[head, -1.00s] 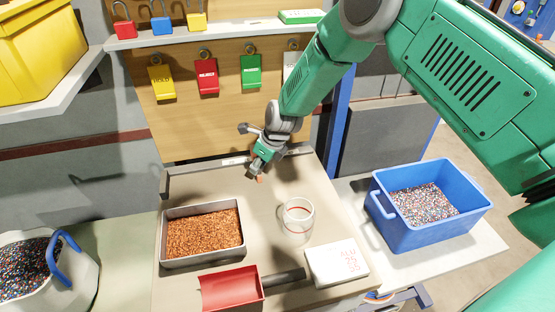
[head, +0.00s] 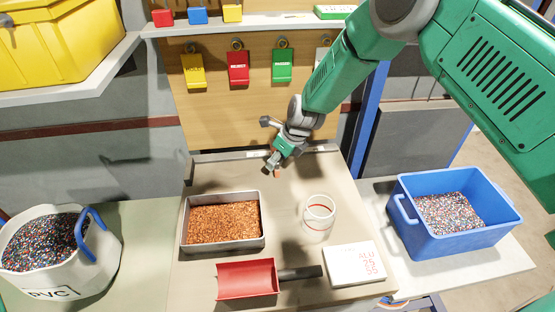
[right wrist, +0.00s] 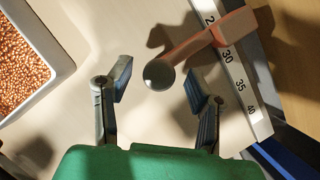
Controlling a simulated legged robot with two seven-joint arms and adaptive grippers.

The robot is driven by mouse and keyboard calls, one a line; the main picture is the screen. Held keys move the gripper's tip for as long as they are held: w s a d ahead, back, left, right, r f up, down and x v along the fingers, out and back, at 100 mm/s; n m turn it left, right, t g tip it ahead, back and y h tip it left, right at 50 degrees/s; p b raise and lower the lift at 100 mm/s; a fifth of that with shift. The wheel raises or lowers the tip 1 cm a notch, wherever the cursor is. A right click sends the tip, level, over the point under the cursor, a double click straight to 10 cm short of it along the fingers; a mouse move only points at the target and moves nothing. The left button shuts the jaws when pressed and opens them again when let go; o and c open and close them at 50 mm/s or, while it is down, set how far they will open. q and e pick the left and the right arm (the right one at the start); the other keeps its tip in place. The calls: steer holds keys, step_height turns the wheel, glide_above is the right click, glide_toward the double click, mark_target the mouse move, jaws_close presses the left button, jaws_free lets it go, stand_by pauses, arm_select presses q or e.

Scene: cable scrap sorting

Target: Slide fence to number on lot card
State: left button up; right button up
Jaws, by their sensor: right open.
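The fence (right wrist: 215,38) is an orange-brown piece with an arm ending in a round grey knob (right wrist: 159,74). It crosses a white scale (right wrist: 238,75) marked 30, 35 and 40, with a partly covered number beginning with 2 before them. The fence sits between that number and 30. My right gripper (head: 272,167) is open at the back of the table. In the right wrist view its fingers (right wrist: 160,82) stand apart on either side of the knob; contact is not visible. The white lot card (head: 352,266) shows red "ALU" above small digits, perhaps 25 and 55. My left gripper is out of view.
A metal tray of copper granules (head: 185,240) stands left of a clear jar (head: 319,216). A red scoop (head: 247,280) lies in front. A blue bin (head: 455,240) is at right, a white PVC bag (head: 95,268) at left. Hanging tags, including a green one (head: 282,65), are behind.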

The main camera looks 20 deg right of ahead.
steer(key=v, duration=1.1)
steer(key=shift+r, duration=0.2)
steer(key=shift+r, duration=0.1)
